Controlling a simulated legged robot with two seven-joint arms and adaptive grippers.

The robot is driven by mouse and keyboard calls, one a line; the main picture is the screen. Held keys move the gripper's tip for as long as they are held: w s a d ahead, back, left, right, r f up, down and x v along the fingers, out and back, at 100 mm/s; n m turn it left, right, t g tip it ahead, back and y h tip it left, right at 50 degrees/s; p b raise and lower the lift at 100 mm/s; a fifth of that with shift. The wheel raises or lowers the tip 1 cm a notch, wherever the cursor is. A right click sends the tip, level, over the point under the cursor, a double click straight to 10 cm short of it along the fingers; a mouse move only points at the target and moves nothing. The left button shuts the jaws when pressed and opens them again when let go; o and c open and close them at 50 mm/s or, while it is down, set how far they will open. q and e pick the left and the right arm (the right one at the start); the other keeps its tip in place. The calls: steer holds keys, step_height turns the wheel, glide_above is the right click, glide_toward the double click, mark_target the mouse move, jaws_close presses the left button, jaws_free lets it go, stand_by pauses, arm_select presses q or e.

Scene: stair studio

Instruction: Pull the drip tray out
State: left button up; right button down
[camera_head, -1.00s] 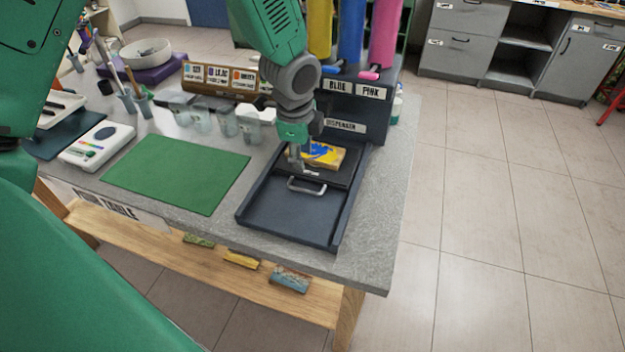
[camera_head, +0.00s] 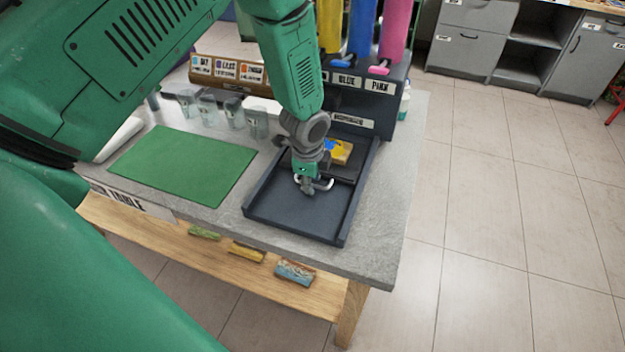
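The drip tray (camera_head: 345,170) is a dark slab sliding between the raised side rails of a dark open bed (camera_head: 295,215) below the dispenser. A yellow and blue block (camera_head: 338,151) lies on it, partly hidden by my wrist. The tray's pale handle (camera_head: 326,185) is at its front edge. My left gripper (camera_head: 305,186) points down at the left part of this handle, its fingers overlapping it in view. I cannot tell whether the fingers are closed on it. My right gripper is not in view.
The dispenser (camera_head: 352,122) with yellow, blue and pink tubes stands behind the tray. A green mat (camera_head: 183,164) lies to the left, with clear cups (camera_head: 231,115) behind it. The front of the bed is bare. The table's right edge is near the bed.

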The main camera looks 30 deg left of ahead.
arm_select(q)
steer(key=shift+a, duration=0.1)
steer(key=shift+c, duration=0.4)
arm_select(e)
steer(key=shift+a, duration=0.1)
arm_select(q)
steer(key=shift+a, duration=0.1)
jaws_close()
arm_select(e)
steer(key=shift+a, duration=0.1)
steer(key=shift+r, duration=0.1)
